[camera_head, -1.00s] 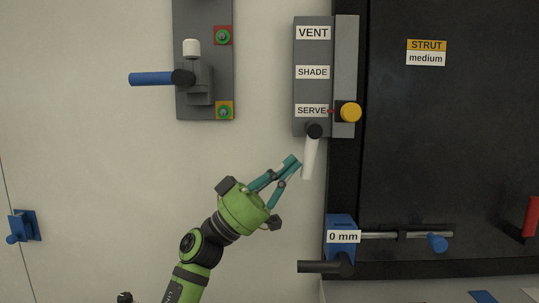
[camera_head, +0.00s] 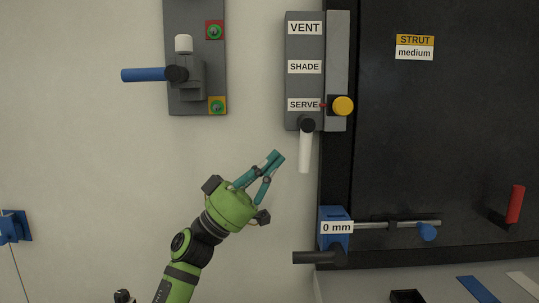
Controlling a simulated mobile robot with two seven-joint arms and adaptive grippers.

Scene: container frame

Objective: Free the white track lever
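The white track lever (camera_head: 305,152) hangs almost straight down from a black pivot (camera_head: 307,125) at the foot of a grey track panel (camera_head: 305,88). The panel carries the labels VENT, SHADE and SERVE; a small red pointer is beside SERVE. A yellow knob (camera_head: 343,106) sits on the strip right of SERVE. My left gripper (camera_head: 278,157) is left of the lever's lower end, apart from it. My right gripper is not in view.
A grey panel (camera_head: 210,95) with a blue handle (camera_head: 145,75) is at upper left. Below the lever are a blue block (camera_head: 333,243) marked 0 mm and a dark bar (camera_head: 314,258). A dark door panel (camera_head: 440,130) fills the right.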

